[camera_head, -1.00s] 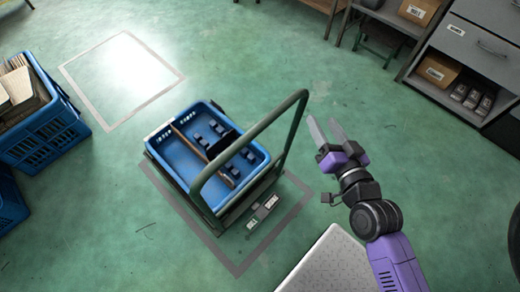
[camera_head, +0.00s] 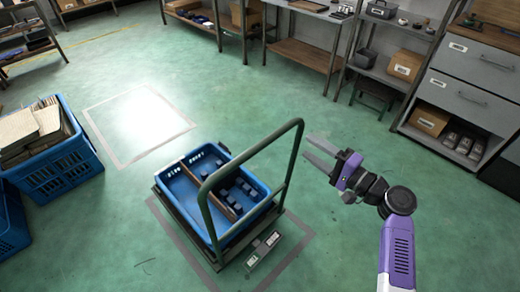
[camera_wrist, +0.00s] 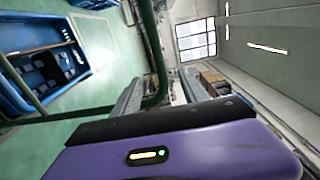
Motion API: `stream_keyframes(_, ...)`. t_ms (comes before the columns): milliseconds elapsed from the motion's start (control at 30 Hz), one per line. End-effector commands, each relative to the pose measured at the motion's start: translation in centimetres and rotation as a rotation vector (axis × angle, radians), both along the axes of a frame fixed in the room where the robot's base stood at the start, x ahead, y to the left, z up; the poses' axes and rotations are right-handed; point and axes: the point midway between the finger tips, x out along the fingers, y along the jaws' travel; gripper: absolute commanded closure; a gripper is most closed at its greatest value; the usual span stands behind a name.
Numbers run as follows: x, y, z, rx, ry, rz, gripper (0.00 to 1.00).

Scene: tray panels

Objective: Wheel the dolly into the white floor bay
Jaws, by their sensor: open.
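The dolly (camera_head: 162,198) stands in the middle of the head view, inside a grey-outlined floor area. It carries a blue tray (camera_head: 262,184) with a divider and several small dark parts. Its green push handle (camera_head: 251,147) rises on the right side. The white floor bay (camera_head: 138,122), a bright patch with a pale grey border, lies behind and left of the dolly and is empty. My gripper (camera_head: 314,155) is open and empty, just right of the handle. In the wrist view the handle (camera_wrist: 157,60) shows close beyond the fingers; contact cannot be told.
A blue crate of cardboard (camera_head: 62,163) stands left of the bay, with another blue crate (camera_head: 10,218) nearer. Drawers (camera_head: 470,85) and workbenches (camera_head: 303,50) line the back and right. Green floor between dolly and bay is clear.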

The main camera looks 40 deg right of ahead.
Motion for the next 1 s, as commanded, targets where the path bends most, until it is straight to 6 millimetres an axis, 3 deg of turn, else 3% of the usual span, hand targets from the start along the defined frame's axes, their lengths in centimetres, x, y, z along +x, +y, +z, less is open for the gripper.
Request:
stream_keyframes(300,6.8,0.3,-0.1,-0.003,0.000,0.003,0.49)
stream_keyframes(500,9.9,0.4,-0.1,-0.002,0.001,0.001,0.49)
stream_keyframes(700,11.1,0.4,0.0,-0.003,0.002,-0.001,0.49)
stream_keyframes(967,11.1,0.4,0.0,-0.003,0.002,-0.002,0.49)
stream_keyframes(1000,11.1,0.4,0.0,-0.003,0.002,-0.002,0.57)
